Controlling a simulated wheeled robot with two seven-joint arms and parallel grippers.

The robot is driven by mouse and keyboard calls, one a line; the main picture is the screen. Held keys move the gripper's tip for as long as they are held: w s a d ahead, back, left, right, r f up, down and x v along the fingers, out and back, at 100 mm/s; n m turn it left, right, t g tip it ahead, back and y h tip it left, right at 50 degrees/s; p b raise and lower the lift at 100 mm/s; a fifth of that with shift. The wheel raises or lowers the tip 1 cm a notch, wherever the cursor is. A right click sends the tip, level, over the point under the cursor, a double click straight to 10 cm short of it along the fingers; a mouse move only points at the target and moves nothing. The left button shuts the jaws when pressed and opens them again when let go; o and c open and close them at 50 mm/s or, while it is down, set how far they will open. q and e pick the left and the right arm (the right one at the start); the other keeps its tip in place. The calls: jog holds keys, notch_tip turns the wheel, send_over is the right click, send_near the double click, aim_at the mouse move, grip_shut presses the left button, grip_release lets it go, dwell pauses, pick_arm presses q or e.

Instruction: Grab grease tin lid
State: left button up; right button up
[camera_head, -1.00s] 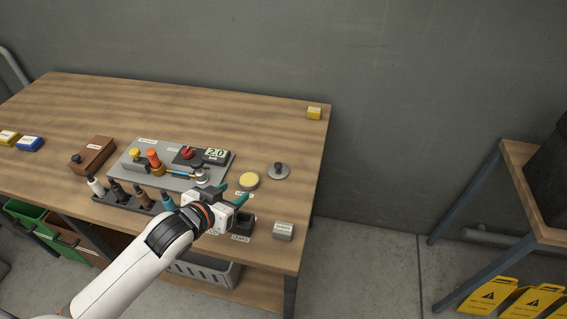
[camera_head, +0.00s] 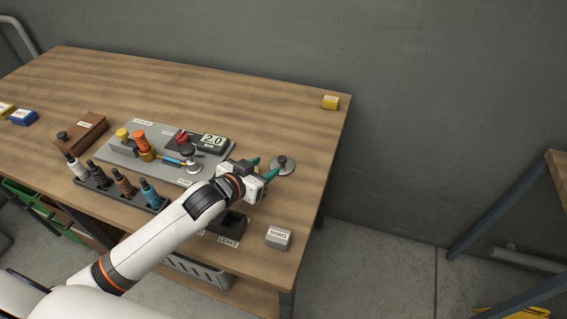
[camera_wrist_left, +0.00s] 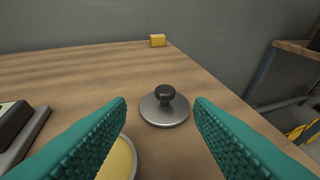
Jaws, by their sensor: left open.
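The grease tin lid, a round grey metal disc with a dark knob, lies flat on the workbench (camera_head: 300,105). In the head view the lid (camera_head: 284,166) is just beyond the fingertips of my left gripper (camera_head: 263,167). In the left wrist view the lid (camera_wrist_left: 155,112) is ahead, between the two teal fingers of the open, empty gripper (camera_wrist_left: 160,107), and apart from them. The open tin with yellow grease (camera_wrist_left: 121,160) shows below, partly behind the left finger; in the head view my gripper hides it. My right gripper is not in view.
A grey panel (camera_head: 117,154) with knobs and a gauge reading 2.0 lies left of my gripper. A rack of bottles (camera_head: 125,190) stands in front of it. A grey SHIMS box (camera_head: 278,238) sits near the front edge. A yellow box (camera_head: 330,102) is at the back right corner.

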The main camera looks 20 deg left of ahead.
aim_at(280, 160)
pick_arm(q)
jog(key=x, duration=0.5)
jog(key=p+x, duration=0.1)
jog(key=x, duration=0.1)
jog(key=shift+w+d+f, duration=0.1)
jog(key=shift+w+d, duration=0.1)
jog(key=shift+d, duration=0.2)
jog(key=shift+w+f, duration=0.15)
jog(key=shift+w, duration=0.15)
jog(key=shift+s, duration=0.1)
jog(key=shift+c, duration=0.2)
grip_shut()
